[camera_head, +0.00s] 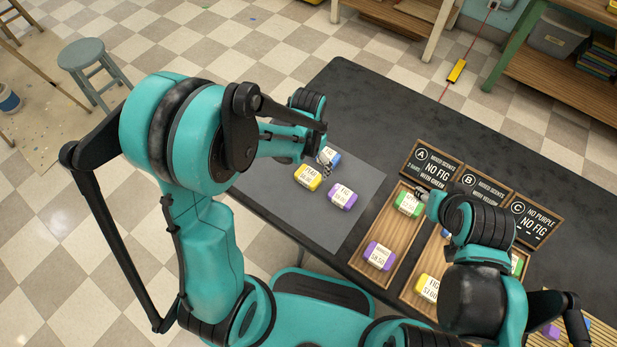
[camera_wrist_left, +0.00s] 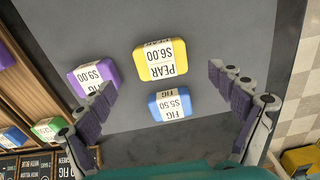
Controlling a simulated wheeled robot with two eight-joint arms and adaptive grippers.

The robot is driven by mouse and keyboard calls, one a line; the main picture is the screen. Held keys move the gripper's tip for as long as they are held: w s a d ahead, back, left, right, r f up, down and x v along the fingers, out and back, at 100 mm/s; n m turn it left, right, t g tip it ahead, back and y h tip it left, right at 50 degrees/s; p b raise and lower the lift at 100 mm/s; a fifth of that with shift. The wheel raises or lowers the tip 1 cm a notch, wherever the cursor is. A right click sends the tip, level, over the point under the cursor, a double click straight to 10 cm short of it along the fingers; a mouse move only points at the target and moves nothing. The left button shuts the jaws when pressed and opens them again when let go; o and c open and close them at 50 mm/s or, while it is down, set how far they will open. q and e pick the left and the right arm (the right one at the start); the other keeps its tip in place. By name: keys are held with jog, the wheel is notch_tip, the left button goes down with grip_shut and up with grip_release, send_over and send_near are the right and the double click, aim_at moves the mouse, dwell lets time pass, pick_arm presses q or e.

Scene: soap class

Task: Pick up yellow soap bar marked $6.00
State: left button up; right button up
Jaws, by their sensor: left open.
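The yellow soap bar marked PEAR $6.00 (camera_head: 307,177) lies on the grey mat (camera_head: 345,225). In the left wrist view the yellow bar (camera_wrist_left: 161,60) lies label up between and beyond my open fingers. My left gripper (camera_head: 325,160) is above the mat, close to the yellow and blue bars; in the wrist view its fingers (camera_wrist_left: 160,84) are spread wide and hold nothing. My right gripper (camera_head: 424,194) is by a green soap bar (camera_head: 409,204) in the left wooden tray (camera_head: 393,232); its jaws are too small to read.
A blue FIG $5.50 bar (camera_wrist_left: 171,105) and a purple FIG $9.00 bar (camera_wrist_left: 95,77) lie near the yellow one. Chalkboard signs A (camera_head: 431,163), B (camera_head: 480,192) and C (camera_head: 532,222) stand behind the trays. Another yellow bar (camera_head: 427,287) is in the middle tray.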

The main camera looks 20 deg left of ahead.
aim_at(309, 175)
pick_arm(q)
jog(key=f+b, duration=0.1)
jog(key=f, duration=0.2)
jog(key=f+b, duration=0.2)
jog(key=f, duration=0.1)
jog(key=shift+w+f, duration=0.2)
jog(key=shift+f, duration=0.1)
jog(key=shift+r, duration=0.1)
jog(key=shift+c, duration=0.9)
jog(key=c, duration=1.1)
